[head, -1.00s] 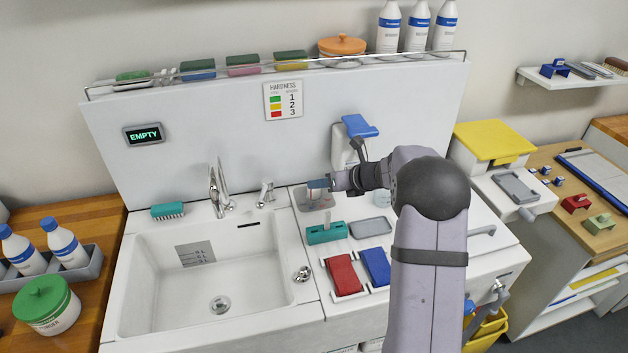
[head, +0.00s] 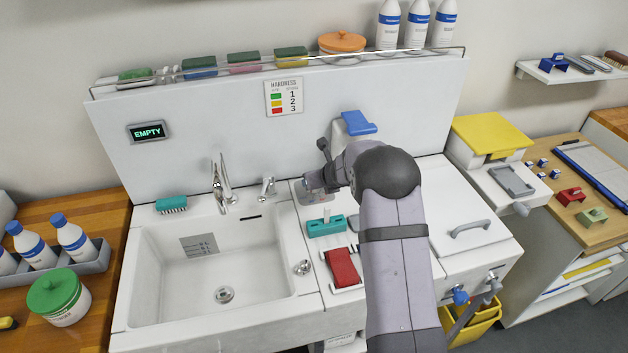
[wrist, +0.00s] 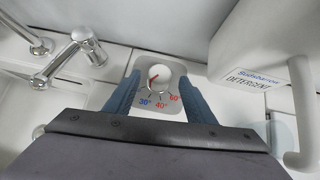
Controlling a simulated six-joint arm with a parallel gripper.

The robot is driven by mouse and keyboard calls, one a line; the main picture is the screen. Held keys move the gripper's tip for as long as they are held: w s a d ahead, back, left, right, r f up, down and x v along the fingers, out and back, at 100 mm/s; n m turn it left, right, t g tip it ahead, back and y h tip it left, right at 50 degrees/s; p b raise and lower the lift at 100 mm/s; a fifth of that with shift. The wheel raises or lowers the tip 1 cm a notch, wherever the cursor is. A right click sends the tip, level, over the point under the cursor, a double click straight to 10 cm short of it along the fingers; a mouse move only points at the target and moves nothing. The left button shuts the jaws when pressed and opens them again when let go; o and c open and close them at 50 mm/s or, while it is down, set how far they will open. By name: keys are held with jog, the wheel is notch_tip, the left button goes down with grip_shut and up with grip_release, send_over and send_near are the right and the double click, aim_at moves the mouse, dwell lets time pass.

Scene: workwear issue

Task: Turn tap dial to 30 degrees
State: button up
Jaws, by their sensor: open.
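The tap dial (wrist: 159,75) is a round white knob with a short red pointer, on a grey plate (wrist: 172,111) marked 30°, 40° and 60°. In the wrist view the pointer slants to the lower left, roughly toward the 30° side; its exact reading is too small to tell. My gripper (wrist: 160,80) is open, with one blue finger on each side of the knob. I cannot tell whether the fingers touch it. In the head view my gripper (head: 308,184) is over the plate (head: 316,199) and hides the knob.
A detergent dispenser (wrist: 262,70) stands close on the right in the wrist view. The chrome tap (wrist: 75,55) is on the left. In the head view the empty sink (head: 210,265) lies left, and a teal block (head: 326,228) and red pad (head: 342,267) lie in front.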

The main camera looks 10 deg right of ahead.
jog(key=shift+p+x, duration=0.95)
jog(key=shift+x, duration=1.5)
jog(key=c, duration=1)
jog(key=shift+d+r+n+y+p, duration=0.1)
jog(key=shift+r+n+y+p, duration=0.1)
jog(key=shift+n+y+p, duration=0.4)
jog(key=shift+c, duration=0.2)
jog(key=shift+n+p, duration=0.4)
jog(key=shift+p, duration=0.05)
jog(key=shift+f+n+g+y, duration=0.15)
jog(key=shift+n+g+y, duration=0.25)
jog(key=shift+n+y, duration=0.55)
